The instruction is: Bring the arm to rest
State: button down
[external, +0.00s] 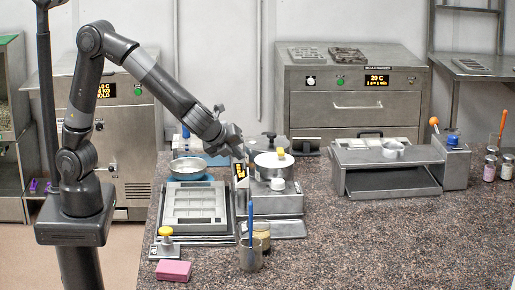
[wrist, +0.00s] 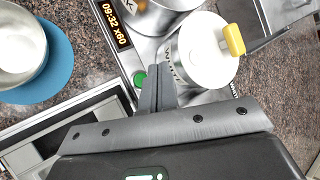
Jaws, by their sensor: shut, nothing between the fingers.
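My gripper (external: 241,151) hangs at the end of the bent arm, over the grey machine (external: 285,203) on the speckled worktop. In the wrist view its two fingers (wrist: 157,88) are together with nothing between them. They point at the machine's front, beside a green button (wrist: 139,79) and a display (wrist: 112,22) reading 09:32 x60. A white round vessel with a yellow handle (wrist: 205,52) is just right of the fingertips; I cannot tell the exact gap.
A bowl (external: 188,167) on a blue base and a mould tray (external: 195,207) are left of the machine. A pink block (external: 173,270) and a beaker (external: 250,257) with a blue-handled tool stand in front. The worktop (external: 390,240) is clear at front right.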

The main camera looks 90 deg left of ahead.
jog(key=s+a+r+n+h, duration=0.2)
jog(key=s+n, duration=0.4)
jog(key=s, duration=0.3)
jog(key=s+a+r+n+h, duration=0.2)
jog(key=s+n, duration=0.4)
jog(key=s, duration=0.4)
jog(key=s+a+r+n+g+h, duration=0.1)
jog(key=s+a+r+n+h, duration=0.1)
jog(key=s+a+n, duration=0.3)
jog(key=s+r+n, duration=0.1)
jog(key=s, duration=0.3)
jog(key=shift+s+r+n, duration=0.2)
jog(key=shift+r+n, duration=0.05)
jog(key=shift+n, duration=0.05)
